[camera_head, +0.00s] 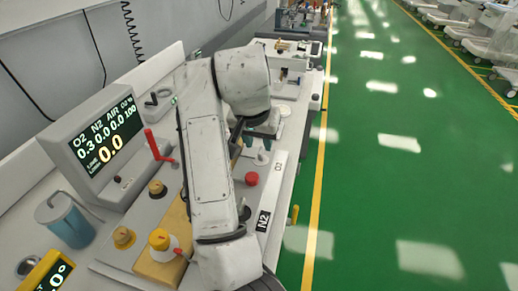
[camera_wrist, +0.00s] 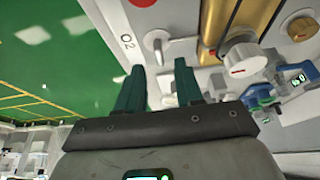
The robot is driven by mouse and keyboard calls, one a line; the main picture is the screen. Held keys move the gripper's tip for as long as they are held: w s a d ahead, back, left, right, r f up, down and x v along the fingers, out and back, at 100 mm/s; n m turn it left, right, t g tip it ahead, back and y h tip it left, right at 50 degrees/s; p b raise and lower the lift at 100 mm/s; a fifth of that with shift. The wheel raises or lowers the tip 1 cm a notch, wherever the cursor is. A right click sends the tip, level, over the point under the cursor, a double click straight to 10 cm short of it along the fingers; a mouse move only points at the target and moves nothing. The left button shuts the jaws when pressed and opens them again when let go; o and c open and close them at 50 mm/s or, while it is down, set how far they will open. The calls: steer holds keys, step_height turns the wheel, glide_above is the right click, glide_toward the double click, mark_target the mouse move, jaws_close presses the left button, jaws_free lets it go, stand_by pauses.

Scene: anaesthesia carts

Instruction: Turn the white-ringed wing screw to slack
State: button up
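My gripper (camera_wrist: 160,68) is open and empty, its two dark green fingers apart. In the head view my gripper (camera_head: 259,143) is partly hidden by my arm, above the cart's right edge near the O2 strip. A small white fitting with a rounded head and short stem (camera_wrist: 157,42) lies just beyond the gap between the fingertips; it also shows below the gripper in the head view (camera_head: 262,157). It may be the white-ringed wing screw, but I cannot make out its ring or wings clearly. No contact with the fingers is visible.
A red knob (camera_head: 252,179) and red lever (camera_head: 158,146) rise from the cart. The green floor (camera_head: 400,180) right is clear.

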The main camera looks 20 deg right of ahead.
mark_target(261, 150)
steer(key=shift+x, duration=1.85)
steer(key=shift+c, duration=0.3)
jaws_close()
